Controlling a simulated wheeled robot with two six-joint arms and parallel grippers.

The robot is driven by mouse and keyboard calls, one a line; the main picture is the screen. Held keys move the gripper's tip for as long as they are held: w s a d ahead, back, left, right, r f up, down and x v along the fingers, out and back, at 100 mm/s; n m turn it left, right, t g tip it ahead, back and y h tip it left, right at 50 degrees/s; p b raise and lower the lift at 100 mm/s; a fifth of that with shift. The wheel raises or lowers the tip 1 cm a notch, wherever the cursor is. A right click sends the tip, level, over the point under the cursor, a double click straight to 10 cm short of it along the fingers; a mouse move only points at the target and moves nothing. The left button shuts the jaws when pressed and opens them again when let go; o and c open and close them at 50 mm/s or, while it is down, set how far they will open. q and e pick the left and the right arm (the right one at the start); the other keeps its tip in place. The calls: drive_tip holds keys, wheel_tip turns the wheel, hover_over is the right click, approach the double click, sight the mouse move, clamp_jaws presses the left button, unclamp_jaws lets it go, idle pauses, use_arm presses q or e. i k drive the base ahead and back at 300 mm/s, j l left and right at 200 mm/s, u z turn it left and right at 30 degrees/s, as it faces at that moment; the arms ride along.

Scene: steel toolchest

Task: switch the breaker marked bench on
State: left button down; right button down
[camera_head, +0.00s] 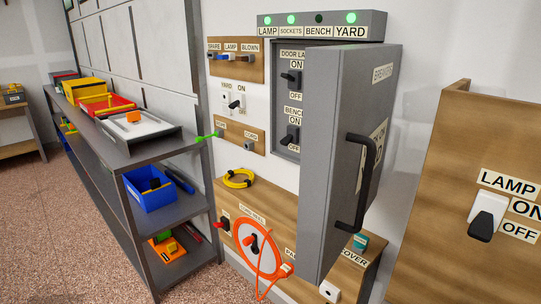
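The grey breaker box (285,153) is on the wall with its door (345,150) swung open toward me; the door carries a black bar handle (360,182). Inside, the breaker marked bench (290,137) sits below a door lamp breaker (290,78). ON is printed above its dark lever and OFF below; the lever's exact position is too small to tell. On the indicator strip (322,20), the BENCH light (319,18) is dark, while the lamp, sockets and yard lights are green. The open door hides the box's right part. Neither of my grippers is in view.
A steel shelf (140,155) with bins and trays stands at the left. An orange cord reel (258,245) and a yellow coil (238,178) are below the box. A wooden panel with a lamp switch (487,215) stands at the right. Floor at lower left is clear.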

sight(285, 141)
drive_tip(key=i+j, duration=0.25)
drive_tip(key=j, duration=0.25)
drive_tip(key=i+j, duration=0.3)
drive_tip(key=j, duration=0.15)
drive_tip(key=i+j+u, duration=0.1)
drive_tip(key=i+j, duration=0.15)
drive_tip(key=j, duration=0.25)
drive_tip(key=i, duration=0.7)
